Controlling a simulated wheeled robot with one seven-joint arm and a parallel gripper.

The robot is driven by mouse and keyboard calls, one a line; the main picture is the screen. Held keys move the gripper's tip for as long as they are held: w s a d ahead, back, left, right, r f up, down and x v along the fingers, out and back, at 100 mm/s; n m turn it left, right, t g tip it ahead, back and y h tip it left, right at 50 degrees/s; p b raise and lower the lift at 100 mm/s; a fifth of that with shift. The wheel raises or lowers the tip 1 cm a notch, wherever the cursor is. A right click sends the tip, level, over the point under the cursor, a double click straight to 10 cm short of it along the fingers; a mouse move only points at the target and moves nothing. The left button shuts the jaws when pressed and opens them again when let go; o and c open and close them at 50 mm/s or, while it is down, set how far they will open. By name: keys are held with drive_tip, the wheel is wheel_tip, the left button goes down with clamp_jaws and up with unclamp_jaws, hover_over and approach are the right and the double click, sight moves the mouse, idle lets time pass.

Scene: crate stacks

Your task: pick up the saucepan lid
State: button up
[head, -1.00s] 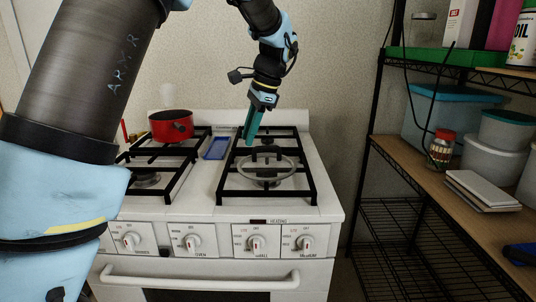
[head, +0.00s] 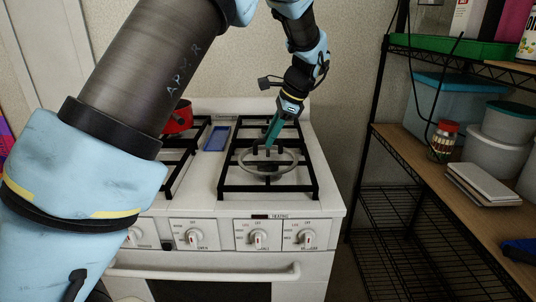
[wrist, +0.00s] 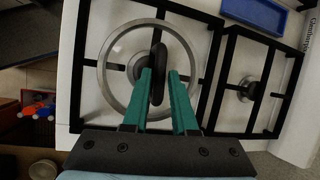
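The saucepan lid (head: 268,173) lies flat on the front right burner grate of the white stove. It looks like clear glass with a pale metal rim, and the rim also shows in the wrist view (wrist: 102,76). Its dark handle (wrist: 157,78) stands up near the middle. My gripper (head: 270,143) points down at the lid from above and behind. In the wrist view my gripper (wrist: 160,72) has its teal fingers apart, with the handle showing between the fingertips. I cannot tell whether either finger touches the handle.
A red saucepan (head: 178,119) sits at the back left, partly hidden by my arm. A blue tray (head: 217,138) lies between the grates. A shelf rack (head: 377,150) with containers stands to the right. Stove knobs (head: 257,238) line the front.

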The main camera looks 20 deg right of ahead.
sight(268, 150)
drive_tip(key=shift+x, duration=1.2)
clamp_jaws()
idle(0.5)
